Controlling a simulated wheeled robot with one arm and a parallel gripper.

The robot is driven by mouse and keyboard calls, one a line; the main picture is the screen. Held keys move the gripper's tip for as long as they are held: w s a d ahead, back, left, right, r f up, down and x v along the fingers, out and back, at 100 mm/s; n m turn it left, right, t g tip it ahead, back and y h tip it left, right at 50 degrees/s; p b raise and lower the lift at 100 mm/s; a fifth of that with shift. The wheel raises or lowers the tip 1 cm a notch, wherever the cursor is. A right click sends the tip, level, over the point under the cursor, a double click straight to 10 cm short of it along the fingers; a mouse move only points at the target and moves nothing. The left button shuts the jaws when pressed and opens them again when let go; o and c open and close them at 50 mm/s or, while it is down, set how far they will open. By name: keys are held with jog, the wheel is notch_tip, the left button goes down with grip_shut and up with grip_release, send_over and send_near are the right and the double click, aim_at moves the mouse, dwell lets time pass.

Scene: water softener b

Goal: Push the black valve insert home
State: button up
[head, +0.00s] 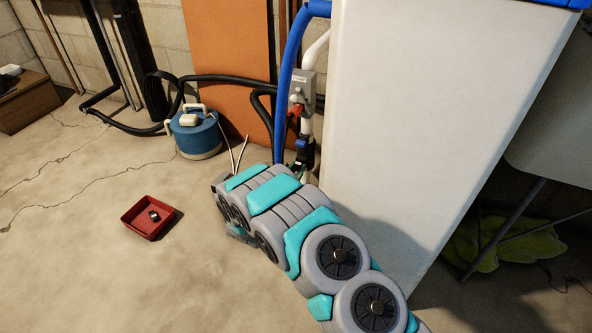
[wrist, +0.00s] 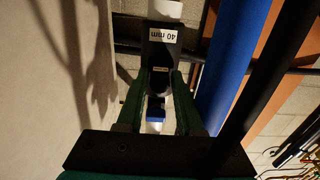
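In the wrist view a black part with a white "40 mm" label (wrist: 162,45) lies straight ahead of my gripper (wrist: 161,75). The green fingers stand apart, one on each side of its narrower lower end. Whether they touch it is unclear. A small blue and white piece (wrist: 155,118) shows between the fingers. In the head view my gripper is largely hidden behind my arm, near a black and blue fitting (head: 303,146) on the white pipe. I cannot tell how deep the black valve insert sits.
A large white cabinet (head: 420,130) stands close on the right. A blue hose (head: 284,90) runs beside the pipe, with a red handle (head: 296,111) and grey box (head: 303,84) above. A red tray (head: 148,230) holding a small black item (head: 153,214) lies on the floor.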

jog(key=o, duration=0.4)
jog(key=shift+p+v, duration=0.3)
jog(key=shift+v, duration=3.6)
